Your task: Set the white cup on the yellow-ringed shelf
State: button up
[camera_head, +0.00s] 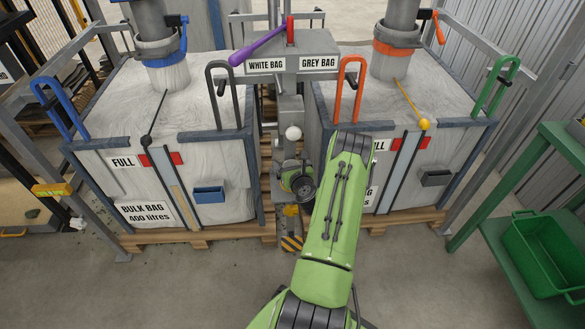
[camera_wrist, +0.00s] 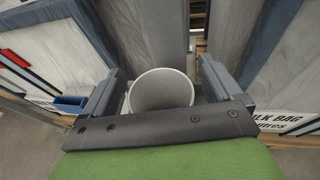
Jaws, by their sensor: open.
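The white cup (camera_wrist: 161,92) shows in the wrist view, its round rim facing the camera. It sits between the two grey fingers of my gripper (camera_wrist: 160,76). The fingers are apart, one on each side of the cup; whether they touch it is hard to tell. In the head view, my green arm reaches toward the post between the two bulk bags and covers part of that area. I cannot make out the cup there. I cannot pick out a yellow-ringed shelf with certainty in either view.
Two bulk bags, left (camera_head: 110,170) and right (camera_head: 465,145), stand on pallets in steel frames. The left has a blue box (camera_head: 208,193), the right a dark box (camera_head: 437,178). A green crate (camera_head: 545,250) stands on a green rack at right. The front floor is mostly clear.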

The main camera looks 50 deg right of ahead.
jog(key=b+v, duration=0.2)
jog(key=v, duration=0.9)
jog(key=w+a+r+n+t+y, duration=0.3)
jog(key=w+a+r+n+y, duration=0.4)
jog(key=a+n, duration=0.35)
jog(key=w+a+r+n+g+y, duration=0.2)
jog(key=a+n+y, duration=0.1)
jog(key=a+n, duration=0.6)
jog(key=w+a+r+n+g+y, duration=0.2)
jog(key=a+n+y, duration=0.2)
jog(key=a+n, duration=0.45)
jog(key=s+a+r+n+g+h, duration=0.2)
jog(key=s+a+r+n+g, duration=0.3)
jog(key=s+a+n, duration=0.4)
jog(key=s+r+n+h, duration=0.1)
jog(key=s+r+n, duration=0.2)
jog(key=s, duration=0.3)
jog(key=s+d+r+n+h, duration=0.1)
jog(key=s+r+n+h, duration=0.1)
jog(key=s, duration=0.4)
notch_tip(320, 180, up, 3)
jog(key=shift+d+f+n, duration=0.25)
jog(key=shift+n, duration=0.45)
